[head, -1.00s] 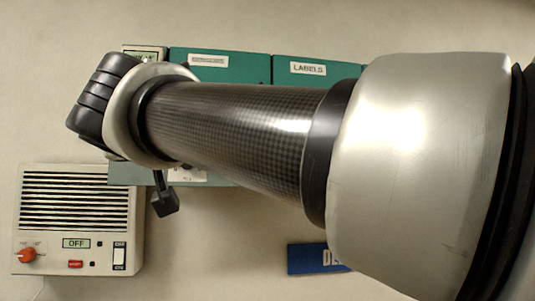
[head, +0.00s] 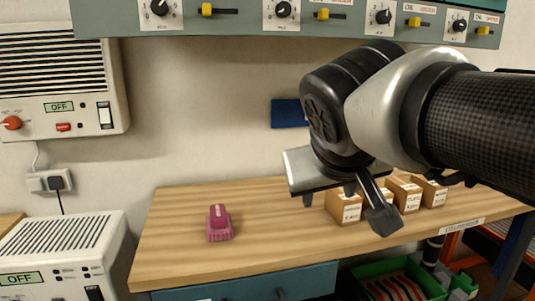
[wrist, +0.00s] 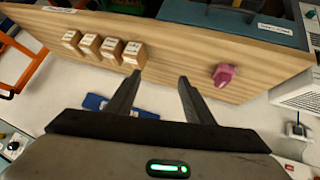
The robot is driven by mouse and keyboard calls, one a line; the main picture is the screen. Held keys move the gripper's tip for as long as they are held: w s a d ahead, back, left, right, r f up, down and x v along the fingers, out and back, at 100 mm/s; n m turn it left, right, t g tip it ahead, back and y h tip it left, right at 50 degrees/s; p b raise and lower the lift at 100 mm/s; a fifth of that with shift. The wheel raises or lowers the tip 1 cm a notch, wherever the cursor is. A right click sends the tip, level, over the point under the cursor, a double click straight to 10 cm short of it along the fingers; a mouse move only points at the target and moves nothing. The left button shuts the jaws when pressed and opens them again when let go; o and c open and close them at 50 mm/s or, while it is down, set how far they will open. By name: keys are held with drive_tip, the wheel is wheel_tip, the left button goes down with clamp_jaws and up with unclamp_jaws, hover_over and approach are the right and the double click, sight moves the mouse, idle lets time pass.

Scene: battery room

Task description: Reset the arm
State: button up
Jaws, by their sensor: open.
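My arm comes in from the right in the head view. My gripper (head: 345,205) hangs in front of the workbench's back part, partly across the small cardboard boxes. In the wrist view my gripper (wrist: 159,80) shows two dark fingers spread apart with nothing between them. It is open and empty, touching nothing that I can see.
The wooden workbench (head: 180,255) carries a pink object (head: 219,224) left of my gripper and several cardboard boxes (head: 344,207) behind it. A teal control panel (head: 230,22) is above. A white wall unit (head: 65,75) is at left. The bench's middle front is clear.

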drive_tip(key=s+d+f+m+g+y, duration=0.1)
drive_tip(key=s+d+f+m+g, duration=0.2)
drive_tip(key=s+f, duration=0.95)
wheel_tip(320, 180, up, 27)
drive_tip(key=w+d+n+p, duration=0.1)
drive_tip(key=p, duration=2.7)
drive_tip(key=shift+w+f, duration=0.15)
drive_tip(key=shift+w, duration=0.05)
